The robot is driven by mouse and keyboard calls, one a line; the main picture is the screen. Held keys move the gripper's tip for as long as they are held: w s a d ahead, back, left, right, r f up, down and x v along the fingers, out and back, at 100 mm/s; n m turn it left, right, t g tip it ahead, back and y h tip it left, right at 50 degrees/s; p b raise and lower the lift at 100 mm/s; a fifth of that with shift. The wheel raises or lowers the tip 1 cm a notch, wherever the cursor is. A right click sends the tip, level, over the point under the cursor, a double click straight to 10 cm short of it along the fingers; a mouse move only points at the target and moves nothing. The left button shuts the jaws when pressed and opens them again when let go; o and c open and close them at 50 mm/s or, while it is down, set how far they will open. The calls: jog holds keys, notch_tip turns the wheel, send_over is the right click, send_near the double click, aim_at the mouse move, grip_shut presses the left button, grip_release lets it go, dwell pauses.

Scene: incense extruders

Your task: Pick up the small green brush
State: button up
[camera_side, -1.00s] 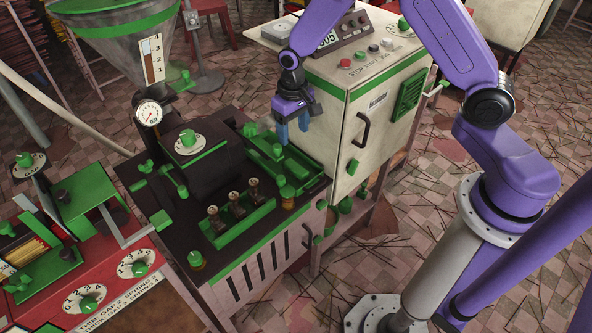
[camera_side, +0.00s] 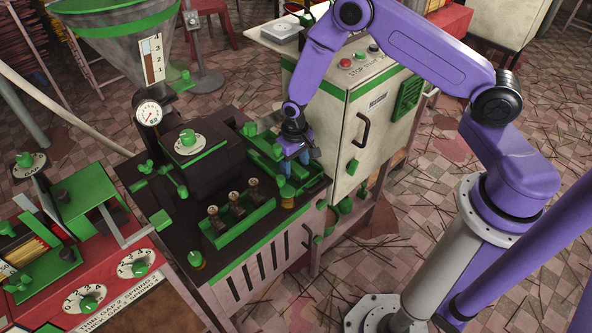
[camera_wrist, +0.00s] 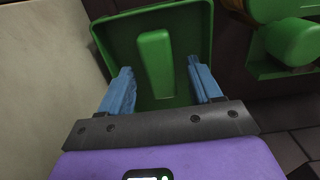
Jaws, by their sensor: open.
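My gripper (camera_side: 295,166) is open, with two blue fingers pointing down over the green tray (camera_side: 259,154) on the dark machine top. In the wrist view, the fingers of my gripper (camera_wrist: 159,68) stand apart over the green tray (camera_wrist: 112,48). In the side view, my gripper and fingers hide the brush.
A white cabinet (camera_side: 352,115) with a dark handle stands close right of the tray. A green rack (camera_side: 236,226) with several small brass-topped parts lies in front. Green cylindrical parts (camera_wrist: 290,40) sit right of the tray in the wrist view. A gauge (camera_side: 148,114) stands behind left.

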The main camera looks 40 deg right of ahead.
aim_at(295, 166)
jog(key=shift+f, duration=0.75)
jog(key=c, duration=1)
jog(key=shift+r, duration=0.1)
jog(key=shift+c, duration=0.2)
notch_tip(295, 166, up, 10)
jog(key=shift+f, duration=0.1)
jog(key=shift+o, duration=0.6)
